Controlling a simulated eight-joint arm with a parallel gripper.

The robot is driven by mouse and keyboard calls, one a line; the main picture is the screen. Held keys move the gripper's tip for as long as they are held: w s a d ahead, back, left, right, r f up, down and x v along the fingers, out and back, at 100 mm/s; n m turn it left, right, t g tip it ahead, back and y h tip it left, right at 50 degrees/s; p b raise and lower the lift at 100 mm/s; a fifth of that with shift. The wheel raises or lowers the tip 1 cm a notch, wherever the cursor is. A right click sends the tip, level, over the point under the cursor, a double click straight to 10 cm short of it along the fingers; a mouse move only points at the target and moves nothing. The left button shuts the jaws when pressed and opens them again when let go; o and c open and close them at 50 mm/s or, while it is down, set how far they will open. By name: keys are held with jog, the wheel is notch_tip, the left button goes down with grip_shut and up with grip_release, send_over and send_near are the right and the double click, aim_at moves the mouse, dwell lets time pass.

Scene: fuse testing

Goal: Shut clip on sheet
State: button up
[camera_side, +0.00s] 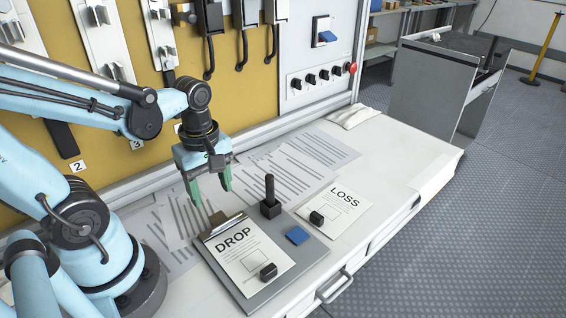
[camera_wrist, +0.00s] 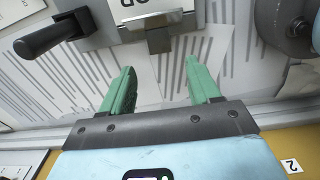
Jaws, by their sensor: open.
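A grey clipboard (camera_side: 282,272) lies on the white bench and bears a sheet marked DROP (camera_side: 246,258). Its metal clip (camera_side: 222,225) is at the sheet's top edge; I cannot tell from the side view whether it presses on the paper. In the wrist view the clip (camera_wrist: 158,33) is just ahead of the fingertips, over the edge of the DROP sheet (camera_wrist: 150,7). My gripper (camera_side: 211,200) is open and empty, pointing down above the bench behind the clip. Its two green fingers also show in the wrist view (camera_wrist: 165,82), with the clip beyond the gap between them.
A black-handled stamp (camera_side: 270,197) and blue pad (camera_side: 298,235) stand right of the DROP sheet. A LOSS sheet (camera_side: 342,207) has a small black block (camera_side: 317,218); another block (camera_side: 268,271) sits on the DROP sheet. Striped papers (camera_side: 285,170) lie behind. The yellow panel (camera_side: 255,90) rises at the back.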

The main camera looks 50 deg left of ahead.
aim_at(216, 215)
jog(key=shift+f, duration=2.9)
jog(key=shift+c, duration=0.2)
jog(key=c, duration=1)
